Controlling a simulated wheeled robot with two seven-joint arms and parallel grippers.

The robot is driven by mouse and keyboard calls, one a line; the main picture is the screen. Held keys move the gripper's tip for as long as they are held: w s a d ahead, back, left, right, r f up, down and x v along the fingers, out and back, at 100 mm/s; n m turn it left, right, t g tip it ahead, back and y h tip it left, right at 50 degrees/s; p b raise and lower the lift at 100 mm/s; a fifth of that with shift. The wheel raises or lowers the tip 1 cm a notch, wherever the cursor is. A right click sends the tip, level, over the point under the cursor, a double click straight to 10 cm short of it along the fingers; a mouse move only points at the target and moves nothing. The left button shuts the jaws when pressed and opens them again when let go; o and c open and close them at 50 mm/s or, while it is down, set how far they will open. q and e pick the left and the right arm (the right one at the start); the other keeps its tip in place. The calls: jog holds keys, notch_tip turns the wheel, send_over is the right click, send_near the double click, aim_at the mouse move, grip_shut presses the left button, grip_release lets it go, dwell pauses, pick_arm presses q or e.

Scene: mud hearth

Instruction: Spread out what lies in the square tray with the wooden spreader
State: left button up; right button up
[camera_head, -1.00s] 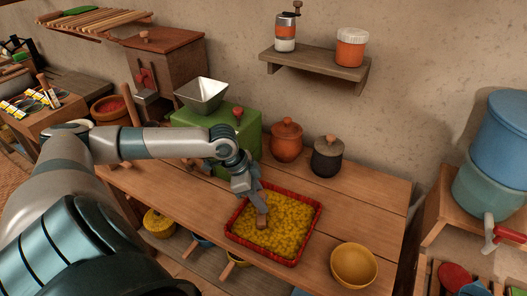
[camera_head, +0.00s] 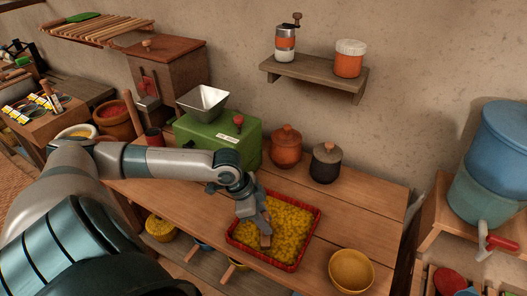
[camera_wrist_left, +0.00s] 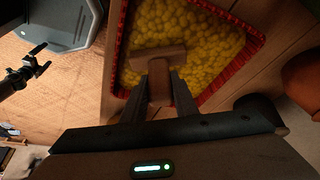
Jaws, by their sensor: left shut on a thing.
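The square tray (camera_head: 300,254) has a red rim and lies on the wooden bench, filled with a layer of small yellow pieces (camera_head: 292,222). My left gripper (camera_head: 262,222) is over the tray's left part, shut on the wooden spreader (camera_head: 266,240). The spreader's head is down at the yellow pieces. In the left wrist view the spreader (camera_wrist_left: 158,60) shows as a T shape between the fingers (camera_wrist_left: 160,92), its crosspiece against the yellow pieces (camera_wrist_left: 190,30). The tray's red rim (camera_wrist_left: 232,76) runs beside them. My right gripper is not in view.
A yellow bowl (camera_head: 351,270) stands right of the tray. An orange lidded pot (camera_head: 286,150) and a dark lidded pot (camera_head: 325,166) stand behind it, with a green box (camera_head: 218,142) to their left.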

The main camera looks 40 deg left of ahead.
pick_arm(q)
jog(key=shift+s+d+r+p, duration=0.2)
jog(key=shift+s+d+p, duration=0.2)
jog(key=shift+d, duration=0.35)
jog(key=w, duration=0.2)
jog(key=w+a, duration=0.1)
jog(key=shift+w+f, duration=0.1)
jog(key=shift+w, duration=0.25)
jog(key=w, duration=0.2)
jog(key=w+a, duration=0.1)
jog(key=w, duration=0.1)
jog(key=w+p, duration=0.1)
jog(key=w, duration=0.1)
jog(key=shift+w+a, duration=0.15)
jog(key=shift+a, duration=0.15)
jog(key=s+d+r+p, duration=0.1)
jog(key=s+r+p, duration=0.3)
jog(key=r+p, duration=0.4)
jog(key=p, duration=0.3)
jog(key=shift+s+r, duration=0.15)
jog(key=shift+s, duration=0.2)
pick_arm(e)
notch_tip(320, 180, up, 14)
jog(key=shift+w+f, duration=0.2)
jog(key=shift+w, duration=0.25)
